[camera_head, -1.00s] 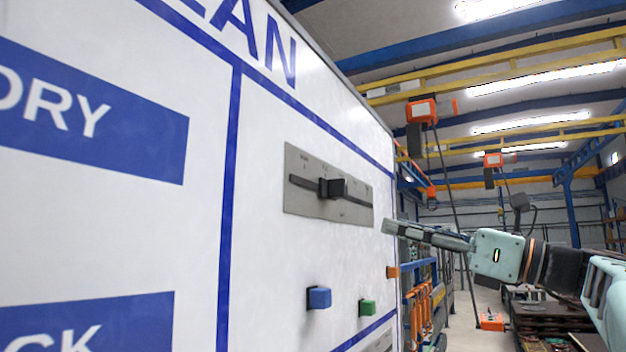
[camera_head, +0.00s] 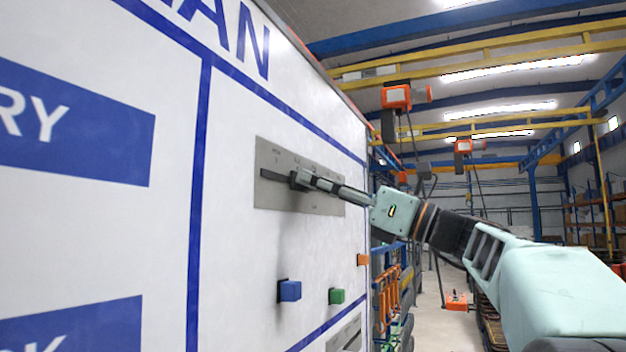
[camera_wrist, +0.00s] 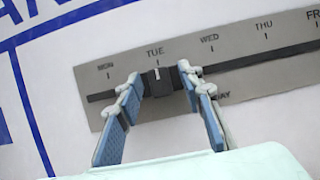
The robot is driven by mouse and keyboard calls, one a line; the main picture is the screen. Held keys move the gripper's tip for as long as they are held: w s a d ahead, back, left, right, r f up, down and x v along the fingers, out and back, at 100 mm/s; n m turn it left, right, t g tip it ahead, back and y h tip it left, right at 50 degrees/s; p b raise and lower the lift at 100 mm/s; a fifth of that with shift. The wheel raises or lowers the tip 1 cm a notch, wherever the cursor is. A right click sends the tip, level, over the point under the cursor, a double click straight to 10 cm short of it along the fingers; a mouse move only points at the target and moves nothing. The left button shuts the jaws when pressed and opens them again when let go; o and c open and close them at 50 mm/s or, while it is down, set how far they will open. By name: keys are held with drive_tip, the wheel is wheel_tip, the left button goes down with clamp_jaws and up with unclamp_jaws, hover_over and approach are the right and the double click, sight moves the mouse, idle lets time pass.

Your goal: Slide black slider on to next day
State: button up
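The black slider (camera_wrist: 161,82) sits in the dark slot of a grey plate (camera_wrist: 240,62) on the white board, its white mark in line with TUE. MON is to its left, with WED, THU and part of FRI to its right. My gripper (camera_wrist: 162,80) has its two blue-padded fingers spread, one on each side of the slider; I cannot tell whether they touch it. In the head view, my gripper (camera_head: 301,180) reaches the grey plate (camera_head: 322,197) from the right and partly hides the slider and the right part of the slot.
Below the plate, a blue button (camera_head: 289,290), a green button (camera_head: 337,296) and an orange button (camera_head: 363,260) stick out from the board. Orange hoists (camera_head: 397,97) hang farther back.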

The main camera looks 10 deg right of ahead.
clamp_jaws()
idle(0.3)
